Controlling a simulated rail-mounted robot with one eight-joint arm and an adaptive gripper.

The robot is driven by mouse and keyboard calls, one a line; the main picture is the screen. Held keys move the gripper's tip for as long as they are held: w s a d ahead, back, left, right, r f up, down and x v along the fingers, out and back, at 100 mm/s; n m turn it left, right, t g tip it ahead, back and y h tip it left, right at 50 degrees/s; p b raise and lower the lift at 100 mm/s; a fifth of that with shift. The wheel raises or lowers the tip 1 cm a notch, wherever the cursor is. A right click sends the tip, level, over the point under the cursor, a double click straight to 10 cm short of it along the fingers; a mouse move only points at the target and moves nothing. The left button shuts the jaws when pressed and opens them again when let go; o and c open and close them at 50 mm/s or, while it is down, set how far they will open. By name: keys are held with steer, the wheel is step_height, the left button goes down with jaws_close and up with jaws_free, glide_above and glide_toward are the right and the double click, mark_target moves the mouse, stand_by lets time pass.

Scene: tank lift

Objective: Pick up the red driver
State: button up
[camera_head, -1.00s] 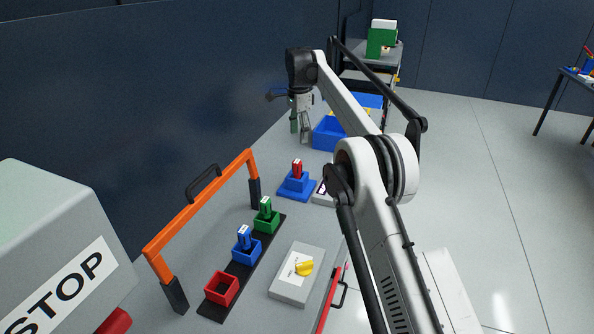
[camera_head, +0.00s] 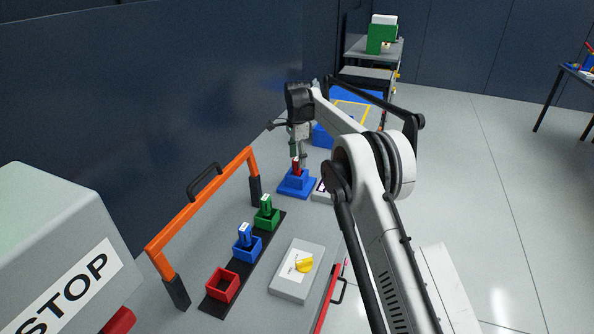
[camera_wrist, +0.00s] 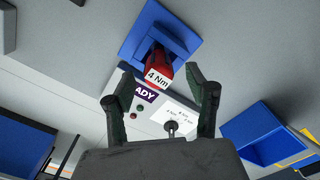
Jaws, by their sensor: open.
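The red driver (camera_head: 296,168) stands in a blue holder (camera_head: 290,189) on the bench, below my gripper (camera_head: 298,158). In the wrist view the red driver (camera_wrist: 158,72) shows a white "4 Nm" label and sits in the blue holder (camera_wrist: 142,28). My gripper (camera_wrist: 163,97) is open, its two fingers apart. In the wrist view the driver lies just beyond the fingertips, between their lines; I cannot tell whether they touch it. In the head view the fingers partly overlap the driver's top.
A grey "READY" box (camera_wrist: 150,120) stands beside the holder. A rack (camera_head: 268,246) holds green (camera_head: 266,205) and blue (camera_head: 244,236) drivers and an empty red socket (camera_head: 221,287).

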mark_target(297, 171)
steer(key=shift+s+f+p, duration=0.15)
steer(key=shift+f+p, duration=0.2)
steer(key=shift+f, duration=1.5)
steer(key=shift+c, duration=0.5)
jaws_close()
